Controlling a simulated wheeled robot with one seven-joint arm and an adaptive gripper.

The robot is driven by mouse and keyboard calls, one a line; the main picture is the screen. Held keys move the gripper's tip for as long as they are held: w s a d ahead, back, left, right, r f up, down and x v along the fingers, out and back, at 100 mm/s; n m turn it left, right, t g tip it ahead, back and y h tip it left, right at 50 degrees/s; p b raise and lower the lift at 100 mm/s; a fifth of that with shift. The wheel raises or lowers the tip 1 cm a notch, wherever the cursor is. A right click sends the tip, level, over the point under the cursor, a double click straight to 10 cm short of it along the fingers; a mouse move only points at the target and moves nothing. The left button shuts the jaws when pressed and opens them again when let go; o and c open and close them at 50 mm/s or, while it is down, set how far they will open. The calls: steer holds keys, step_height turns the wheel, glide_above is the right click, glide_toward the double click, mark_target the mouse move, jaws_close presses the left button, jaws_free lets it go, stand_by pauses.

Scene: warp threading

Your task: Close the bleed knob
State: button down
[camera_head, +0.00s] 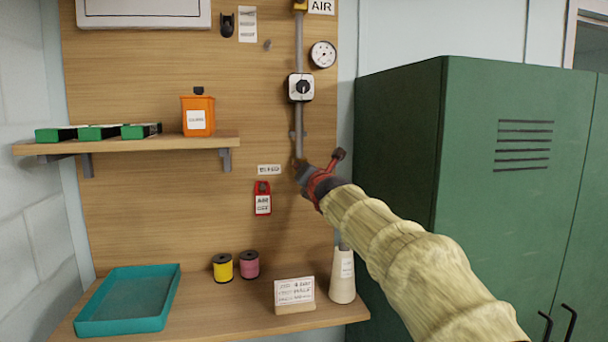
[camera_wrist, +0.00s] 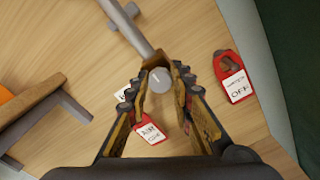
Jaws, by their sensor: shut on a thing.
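The bleed knob (camera_wrist: 161,80) is a small round grey knob at the lower end of the grey air pipe (camera_head: 298,125). In the wrist view it sits between the fingertips of my gripper (camera_wrist: 160,86), which is shut on it. In the head view my gripper (camera_head: 303,172) reaches the bottom of the pipe from the lower right and hides the knob. The bleed label (camera_head: 269,170) is on the board just left of it. I cannot tell how far the knob is turned.
A red AIR OFF tag (camera_head: 263,199) hangs below the label; another red tag (camera_wrist: 235,86) shows right in the wrist view. A black selector switch (camera_head: 301,87) and gauge (camera_head: 322,54) are above. A shelf (camera_head: 190,142) is left, a green cabinet (camera_head: 400,130) right.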

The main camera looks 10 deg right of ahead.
steer(key=shift+f, duration=0.2)
steer(key=c, duration=2)
jaws_free()
steer(key=o, duration=0.4)
steer(key=shift+r, duration=0.1)
steer(key=shift+o, duration=0.2)
steer(key=shift+s+r, duration=0.1)
steer(key=s, duration=1.1)
steer(key=shift+s, duration=0.35)
